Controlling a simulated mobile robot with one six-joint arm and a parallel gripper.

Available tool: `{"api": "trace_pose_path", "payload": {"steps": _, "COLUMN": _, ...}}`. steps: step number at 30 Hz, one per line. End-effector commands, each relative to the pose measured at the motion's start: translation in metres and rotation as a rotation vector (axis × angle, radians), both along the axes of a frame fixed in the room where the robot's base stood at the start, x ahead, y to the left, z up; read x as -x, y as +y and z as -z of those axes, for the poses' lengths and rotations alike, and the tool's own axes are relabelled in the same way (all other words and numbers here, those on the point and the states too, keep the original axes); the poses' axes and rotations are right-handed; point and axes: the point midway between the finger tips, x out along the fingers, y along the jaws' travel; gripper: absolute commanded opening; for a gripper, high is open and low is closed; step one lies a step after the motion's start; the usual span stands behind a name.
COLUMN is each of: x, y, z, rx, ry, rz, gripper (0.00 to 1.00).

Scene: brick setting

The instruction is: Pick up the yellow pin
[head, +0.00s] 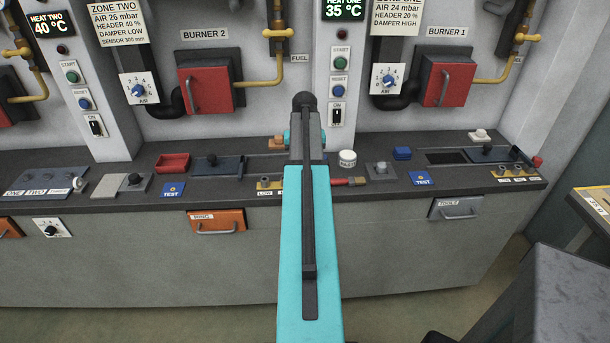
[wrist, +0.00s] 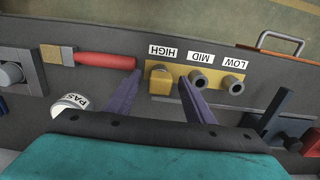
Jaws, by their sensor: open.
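The yellow pin (wrist: 160,80) has a block-like top and stands at the HIGH place of a yellow plate (wrist: 212,86) in the wrist view. The plate's MID and LOW places hold grey round sockets. My gripper (wrist: 159,77) is open, its two purple fingers to the left and right of the pin in the picture. Whether they touch it, and how far above it they are, I cannot tell. In the head view my arm hides the pin; the LOW end of the plate (head: 264,184) shows left of the arm.
A red-handled brush (wrist: 105,61) lies beside the pin, close to the left finger. A dark block with a lever (wrist: 268,120) stands right of the plate.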

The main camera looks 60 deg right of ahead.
Motion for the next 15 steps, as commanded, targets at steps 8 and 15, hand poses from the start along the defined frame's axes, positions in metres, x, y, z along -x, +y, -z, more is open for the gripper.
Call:
{"api": "trace_pose_path", "payload": {"steps": 8, "x": 0.0002, "y": -0.0001, "z": -0.0001, "rx": 0.0, "ry": 0.0, "rz": 0.0, "gripper": 0.48}}
{"api": "trace_pose_path", "payload": {"steps": 15, "x": 0.0003, "y": -0.0001, "z": -0.0001, "rx": 0.0, "ry": 0.0, "rz": 0.0, "gripper": 0.21}}
